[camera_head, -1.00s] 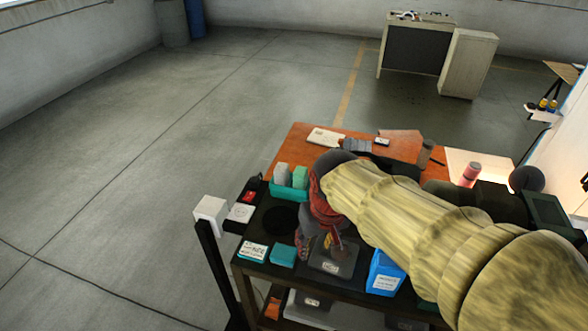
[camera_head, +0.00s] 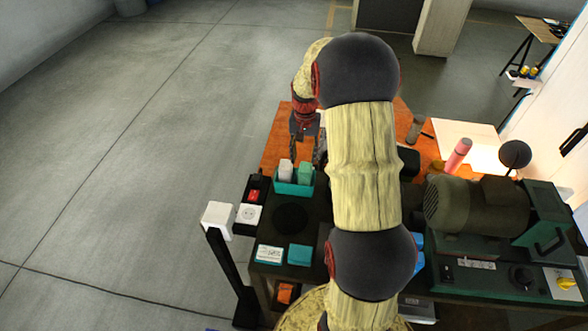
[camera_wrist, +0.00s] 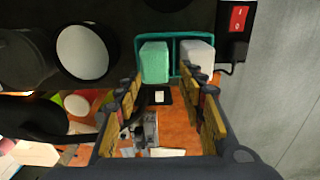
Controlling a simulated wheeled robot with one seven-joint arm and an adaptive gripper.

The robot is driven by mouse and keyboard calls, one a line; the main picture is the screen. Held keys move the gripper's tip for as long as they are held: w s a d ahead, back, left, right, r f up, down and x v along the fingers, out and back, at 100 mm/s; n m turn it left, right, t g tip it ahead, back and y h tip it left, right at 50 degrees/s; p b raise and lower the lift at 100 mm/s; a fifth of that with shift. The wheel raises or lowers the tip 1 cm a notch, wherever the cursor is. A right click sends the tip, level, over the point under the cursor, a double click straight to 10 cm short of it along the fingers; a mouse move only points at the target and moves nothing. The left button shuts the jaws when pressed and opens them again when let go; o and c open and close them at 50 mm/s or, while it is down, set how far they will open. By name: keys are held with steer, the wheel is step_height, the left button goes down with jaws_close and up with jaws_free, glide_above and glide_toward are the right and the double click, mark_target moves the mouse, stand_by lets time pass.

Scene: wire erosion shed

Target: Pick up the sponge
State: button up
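A teal holder (camera_head: 294,189) stands on the dark bench top with a pale green block (camera_head: 305,172) and a white block (camera_head: 286,170) upright in it. Either block could be the sponge; I cannot tell which. In the wrist view the green block (camera_wrist: 154,62) and white block (camera_wrist: 197,56) sit side by side in the holder, beyond my fingertips. My gripper (camera_wrist: 163,82) is open with nothing between its fingers. In the head view my gripper (camera_head: 306,150) is just behind the holder, partly hidden by my arm.
A red switch (camera_head: 253,195) and white socket (camera_head: 248,215) are left of the holder. A flat teal block (camera_head: 299,254) and labelled box (camera_head: 269,254) lie in front. A grinder-like machine (camera_head: 475,215) and pink bottle (camera_head: 458,155) stand right. Orange surface (camera_head: 275,150) lies behind.

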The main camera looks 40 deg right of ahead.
mark_target(306, 167)
steer(key=shift+s+f, duration=0.3)
steer(key=shift+s, duration=0.2)
steer(key=f, duration=0.7)
steer(key=shift+w+d+f+p, duration=0.15)
steer(key=shift+w+d+p, duration=0.1)
steer(key=shift+d+p, duration=0.05)
steer(key=shift+s, duration=0.15)
steer(key=shift+c, duration=1.3)
steer(key=shift+c, duration=1)
